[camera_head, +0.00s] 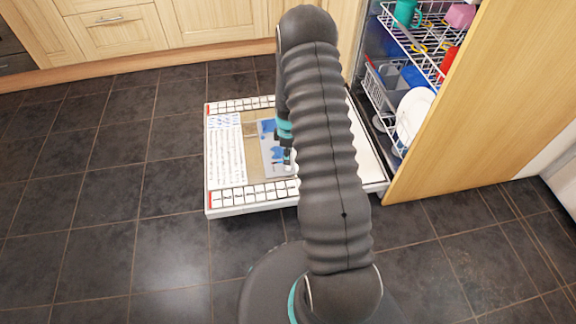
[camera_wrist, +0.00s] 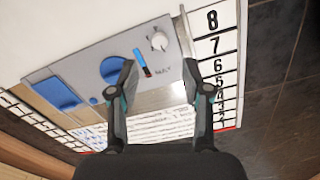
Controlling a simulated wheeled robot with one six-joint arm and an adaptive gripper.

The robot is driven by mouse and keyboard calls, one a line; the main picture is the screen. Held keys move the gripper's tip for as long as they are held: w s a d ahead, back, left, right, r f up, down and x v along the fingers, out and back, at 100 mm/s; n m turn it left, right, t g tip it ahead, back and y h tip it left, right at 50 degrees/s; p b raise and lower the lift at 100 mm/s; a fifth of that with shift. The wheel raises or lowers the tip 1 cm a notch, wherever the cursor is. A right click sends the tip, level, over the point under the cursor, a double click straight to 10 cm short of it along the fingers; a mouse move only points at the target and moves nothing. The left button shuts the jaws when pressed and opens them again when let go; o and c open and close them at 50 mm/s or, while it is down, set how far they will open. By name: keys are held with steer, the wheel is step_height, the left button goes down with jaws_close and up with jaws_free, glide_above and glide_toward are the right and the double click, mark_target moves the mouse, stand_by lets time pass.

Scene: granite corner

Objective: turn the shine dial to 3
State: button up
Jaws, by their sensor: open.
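A small round white dial (camera_wrist: 158,41) sits on the grey panel (camera_wrist: 115,52) in the wrist view. Its setting is too small to read. In the head view my gripper (camera_head: 288,155) is over the grey panel (camera_head: 268,150), and my arm hides part of the door.
The panel is set in the open dishwasher door (camera_head: 215,206), which lies flat above dark tiles. Number strips run along its edges. Blue round parts (camera_wrist: 113,70) are on the panel. At right are racks with dishes (camera_head: 415,112) and a wooden door (camera_head: 500,110). The floor at left is clear.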

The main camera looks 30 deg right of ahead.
mark_target(288, 168)
step_height(288, 168, down, 7)
steer(key=shift+f, duration=0.1)
stand_by(0.4)
jaws_close()
